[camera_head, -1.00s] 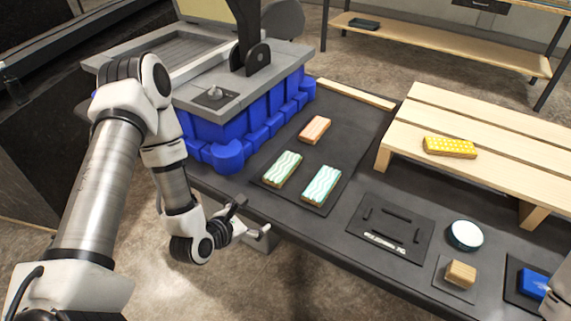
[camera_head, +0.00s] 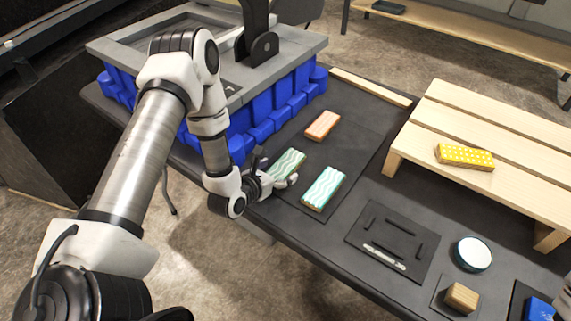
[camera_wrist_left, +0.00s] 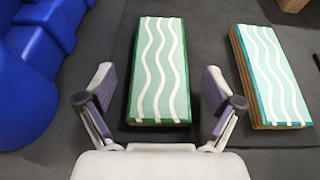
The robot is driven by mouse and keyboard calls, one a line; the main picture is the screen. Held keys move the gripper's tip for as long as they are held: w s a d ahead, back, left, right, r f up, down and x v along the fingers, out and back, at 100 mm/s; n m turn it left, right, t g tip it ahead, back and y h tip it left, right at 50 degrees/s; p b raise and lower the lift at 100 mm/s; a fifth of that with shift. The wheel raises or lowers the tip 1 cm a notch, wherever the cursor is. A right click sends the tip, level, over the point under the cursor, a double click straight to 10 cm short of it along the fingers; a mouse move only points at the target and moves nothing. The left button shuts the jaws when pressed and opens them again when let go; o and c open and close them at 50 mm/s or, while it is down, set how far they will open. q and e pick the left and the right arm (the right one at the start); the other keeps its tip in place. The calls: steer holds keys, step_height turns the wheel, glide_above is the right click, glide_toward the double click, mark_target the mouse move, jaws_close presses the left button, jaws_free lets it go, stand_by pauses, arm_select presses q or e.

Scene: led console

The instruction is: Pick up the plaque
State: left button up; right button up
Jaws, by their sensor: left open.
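Several block-like plaques are in view, and the frames do not show which one is meant. A green plaque with white wavy lines (camera_head: 289,162) (camera_wrist_left: 160,70) lies on the dark mat. My left gripper (camera_head: 277,174) (camera_wrist_left: 158,88) is open at its near end, with one finger on each side and the plaque not gripped. A paler teal wavy plaque (camera_head: 323,188) (camera_wrist_left: 272,75) lies to its right, outside the fingers. A salmon plaque (camera_head: 322,125) lies behind them. A yellow dotted plaque (camera_head: 465,156) lies on the wooden slatted stand (camera_head: 490,120). My right gripper is not seen.
A blue-sided grey console (camera_head: 270,115) stands close behind and left of the gripper. A black panel with slots (camera_head: 392,243), a round white-topped disc (camera_head: 473,254), a wooden block (camera_head: 462,297) and a blue block (camera_head: 538,309) are toward the right front.

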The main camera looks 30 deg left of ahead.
arm_select(q)
steer(key=shift+x, duration=0.8)
steer(key=shift+s, duration=0.15)
steer(key=shift+c, duration=1.4)
steer(key=c, duration=1)
